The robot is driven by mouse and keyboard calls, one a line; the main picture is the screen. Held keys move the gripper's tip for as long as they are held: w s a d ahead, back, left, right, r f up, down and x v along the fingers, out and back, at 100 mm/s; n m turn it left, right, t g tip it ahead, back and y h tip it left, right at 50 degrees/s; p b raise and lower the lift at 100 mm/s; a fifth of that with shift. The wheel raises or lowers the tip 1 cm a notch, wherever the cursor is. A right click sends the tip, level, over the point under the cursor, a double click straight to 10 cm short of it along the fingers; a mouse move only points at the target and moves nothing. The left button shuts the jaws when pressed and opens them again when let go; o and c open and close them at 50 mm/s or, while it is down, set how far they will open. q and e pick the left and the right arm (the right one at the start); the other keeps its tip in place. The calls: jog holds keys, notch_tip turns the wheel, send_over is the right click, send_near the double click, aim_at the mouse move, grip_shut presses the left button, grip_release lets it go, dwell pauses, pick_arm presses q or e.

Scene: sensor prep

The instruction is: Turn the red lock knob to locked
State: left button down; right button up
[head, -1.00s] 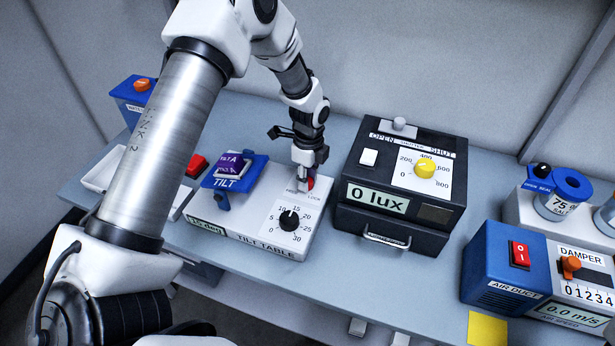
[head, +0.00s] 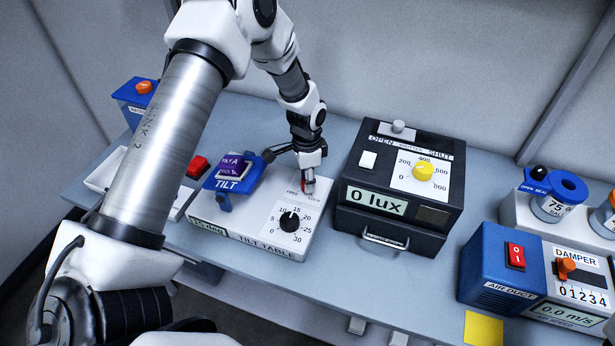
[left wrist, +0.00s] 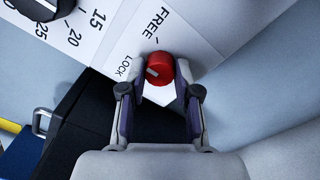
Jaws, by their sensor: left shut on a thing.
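The red lock knob (left wrist: 160,66) is on the white top of the tilt table box (head: 253,219), between the printed words FREE and LOCK. In the left wrist view its pale pointer mark lies on the side toward LOCK. My left gripper (head: 308,188) points down onto the knob. In the left wrist view its two fingers (left wrist: 159,84) stand on either side of the knob and are shut on it. In the head view the fingers hide most of the knob, and only a bit of red (head: 304,185) shows. My right gripper is in neither view.
A black box reading 0 lux (head: 349,207) stands close to the right of the gripper. The black dial (head: 290,221) is just in front, and the blue tilt stage (head: 228,186) is to the left. A blue air duct unit (head: 486,268) stands farther right.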

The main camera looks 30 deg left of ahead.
pick_arm(q)
jog(key=n+p, duration=0.1)
jog(key=n, duration=0.3)
jog(key=shift+s+n, duration=0.15)
jog(key=shift+n, duration=0.15)
jog(key=shift+f+n+p, duration=0.1)
jog(key=shift+n+p, duration=0.7)
jog(key=shift+n, duration=1.2)
jog(key=c, duration=0.8)
grip_release()
jog(key=r, duration=1.2)
jog(key=shift+a, duration=0.3)
